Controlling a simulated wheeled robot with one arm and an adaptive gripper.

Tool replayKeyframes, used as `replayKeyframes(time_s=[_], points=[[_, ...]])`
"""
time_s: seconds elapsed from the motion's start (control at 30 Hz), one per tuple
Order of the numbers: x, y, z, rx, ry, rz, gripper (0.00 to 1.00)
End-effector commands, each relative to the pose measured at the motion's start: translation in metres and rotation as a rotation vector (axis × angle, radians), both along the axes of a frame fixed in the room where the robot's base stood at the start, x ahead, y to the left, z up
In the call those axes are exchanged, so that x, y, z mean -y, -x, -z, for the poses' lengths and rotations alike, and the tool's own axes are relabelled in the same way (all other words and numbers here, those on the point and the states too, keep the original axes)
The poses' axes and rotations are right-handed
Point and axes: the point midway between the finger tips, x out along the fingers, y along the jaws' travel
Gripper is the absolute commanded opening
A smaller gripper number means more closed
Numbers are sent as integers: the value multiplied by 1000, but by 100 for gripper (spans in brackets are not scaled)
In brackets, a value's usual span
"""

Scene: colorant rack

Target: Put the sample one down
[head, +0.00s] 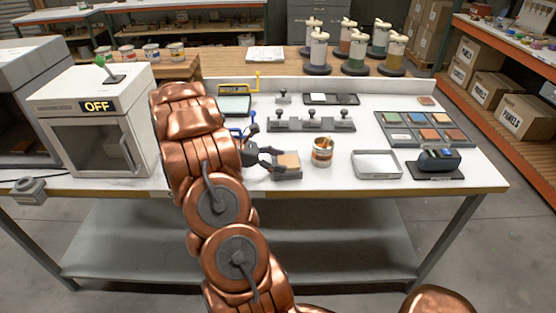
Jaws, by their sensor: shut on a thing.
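My copper arm reaches over the white table (330,190), and my dark gripper (279,158) is low over its front middle. It is shut on a small tan block (289,160), which I take as the sample. The sample is at or just above a small grey tray (288,175); I cannot tell whether it touches the tray. The fingers and the arm hide part of the sample's left side.
Right of the tray stand a copper-rimmed can (322,153), a shallow white tray (377,164) and a dark blue device (438,159). Behind are a grey stand with several knobs (311,124) and a swatch tray (426,129). A white oven marked OFF (95,125) stands left.

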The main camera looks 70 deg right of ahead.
Motion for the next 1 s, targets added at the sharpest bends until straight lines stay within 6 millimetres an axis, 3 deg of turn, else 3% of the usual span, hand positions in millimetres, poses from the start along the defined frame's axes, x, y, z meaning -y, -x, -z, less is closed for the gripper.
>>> replayKeyframes(time_s=[0.27,0.67,1.0], points=[[0,0,1,0,0,0,91],[0,0,-4,2,1,-1,91],[-24,-44,-20,4,3,-3,91]])
